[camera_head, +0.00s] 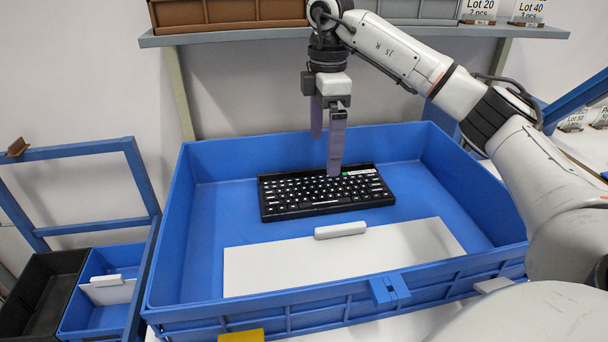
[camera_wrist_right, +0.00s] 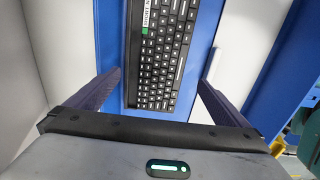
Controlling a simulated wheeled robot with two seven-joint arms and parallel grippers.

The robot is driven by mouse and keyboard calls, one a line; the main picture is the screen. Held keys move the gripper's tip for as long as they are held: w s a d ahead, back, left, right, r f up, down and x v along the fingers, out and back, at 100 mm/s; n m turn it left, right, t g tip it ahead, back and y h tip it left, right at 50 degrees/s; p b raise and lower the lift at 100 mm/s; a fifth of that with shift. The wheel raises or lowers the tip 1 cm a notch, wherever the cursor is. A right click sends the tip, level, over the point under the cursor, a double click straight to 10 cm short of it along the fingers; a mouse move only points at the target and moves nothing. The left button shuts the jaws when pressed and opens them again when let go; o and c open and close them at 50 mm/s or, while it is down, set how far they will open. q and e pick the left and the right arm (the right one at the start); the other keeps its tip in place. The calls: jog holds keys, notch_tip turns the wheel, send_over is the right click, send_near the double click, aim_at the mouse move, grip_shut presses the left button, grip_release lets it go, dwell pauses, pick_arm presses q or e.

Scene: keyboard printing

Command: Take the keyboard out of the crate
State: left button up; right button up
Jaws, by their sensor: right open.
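The black keyboard (camera_head: 290,196) lies flat in the large blue crate (camera_head: 235,160), toward its back. It has white key marks and a small green and white label near its back edge. My right gripper (camera_head: 327,150) points down over the keyboard's back edge, its fingers spread. The right wrist view shows the keyboard (camera_wrist_right: 163,62) between the two open fingers (camera_wrist_right: 155,90), with nothing gripped. I cannot tell whether a fingertip touches the keyboard. My left gripper is not in view.
A white panel with a handle (camera_head: 350,255) lies in the front of the crate. A shelf (camera_head: 235,37) with brown and grey bins runs behind and above. A smaller blue bin (camera_head: 97,318) and a black bin (camera_head: 35,300) stand at the left. The crate walls surround the keyboard.

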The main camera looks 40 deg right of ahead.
aim_at(326, 189)
notch_tip(326, 189, down, 4)
jog(key=shift+s+r, duration=0.15)
jog(key=shift+r, duration=0.05)
jog(key=f, duration=0.5)
jog(key=shift+s+d+f, duration=0.1)
jog(key=shift+s+f, duration=0.25)
jog(key=shift+s, duration=0.05)
jog(key=shift+f, duration=0.35)
jog(key=c, duration=1.4)
jog(key=shift+w, duration=0.1)
jog(key=shift+c, duration=0.4)
